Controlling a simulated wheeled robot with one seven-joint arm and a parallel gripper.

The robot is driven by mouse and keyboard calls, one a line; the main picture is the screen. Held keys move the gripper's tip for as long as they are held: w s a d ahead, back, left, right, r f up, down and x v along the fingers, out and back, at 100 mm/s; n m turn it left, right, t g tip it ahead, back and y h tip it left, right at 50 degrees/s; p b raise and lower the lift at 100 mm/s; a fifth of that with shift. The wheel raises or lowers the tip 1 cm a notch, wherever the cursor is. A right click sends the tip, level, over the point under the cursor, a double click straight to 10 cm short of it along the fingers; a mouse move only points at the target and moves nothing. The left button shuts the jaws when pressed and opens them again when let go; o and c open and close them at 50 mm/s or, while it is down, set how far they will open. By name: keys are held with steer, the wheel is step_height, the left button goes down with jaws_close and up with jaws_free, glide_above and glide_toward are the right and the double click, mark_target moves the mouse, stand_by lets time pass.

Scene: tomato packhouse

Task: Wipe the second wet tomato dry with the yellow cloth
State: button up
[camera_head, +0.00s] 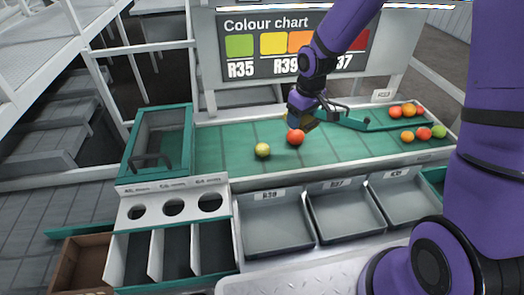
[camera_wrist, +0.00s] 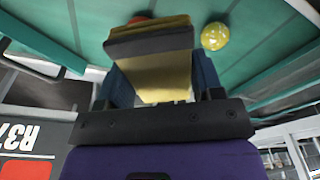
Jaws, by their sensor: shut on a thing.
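My gripper (camera_head: 304,117) is shut on the yellow cloth (camera_wrist: 165,78), which stands out between the fingers in the wrist view with a dark band across its far part. In the head view the cloth is mostly hidden by the gripper. A red tomato (camera_head: 296,137) lies on the green belt just below the gripper; in the wrist view only a sliver of it (camera_wrist: 139,18) shows past the cloth's edge. I cannot tell whether they touch. A yellow-green tomato (camera_head: 262,150) lies to its left, apart from the cloth, and looks glossy in the wrist view (camera_wrist: 215,36).
Several tomatoes (camera_head: 409,110) sit at the belt's right end, by a green slanted bar (camera_head: 350,122). Grey bins (camera_head: 277,223) line the front. A sizing board with round holes (camera_head: 174,208) stands front left. The colour chart (camera_head: 270,45) rises behind. The belt's left part is clear.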

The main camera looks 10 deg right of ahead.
steer(key=s+r, duration=0.1)
steer(key=s, duration=0.8)
steer(key=shift+s+r, duration=0.15)
steer(key=shift+s, duration=0.1)
stand_by(0.6)
